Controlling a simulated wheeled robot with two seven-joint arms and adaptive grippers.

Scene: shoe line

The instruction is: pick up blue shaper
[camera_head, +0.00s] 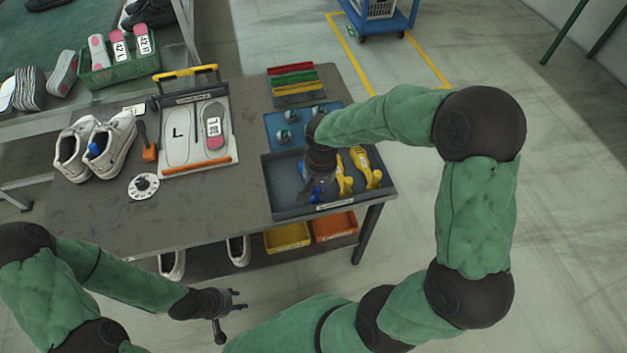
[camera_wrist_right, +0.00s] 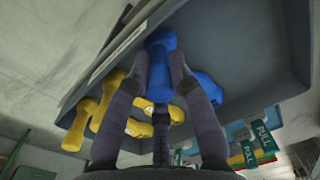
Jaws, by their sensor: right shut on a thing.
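My right gripper (camera_head: 318,188) reaches down into the dark grey tray (camera_head: 283,203) on the table. In the right wrist view its fingers (camera_wrist_right: 161,68) are shut on a blue shaper (camera_wrist_right: 160,42), whose far end extends beyond the fingertips. Another blue shaper (camera_wrist_right: 209,87) lies beside the right finger. In the head view the arm and gripper largely hide the blue pieces. Yellow shapers (camera_head: 367,168) lie at the tray's right side; they also show in the right wrist view (camera_wrist_right: 104,101). My left gripper (camera_head: 230,314) is open and empty, in front of the table.
White shoes (camera_head: 110,145) stand at the table's left, with something blue in one. A board marked L (camera_head: 179,135), a white dial (camera_head: 143,186) and a blue tray (camera_head: 273,131) share the table. Yellow (camera_head: 287,236) and orange bins (camera_head: 334,226) sit below.

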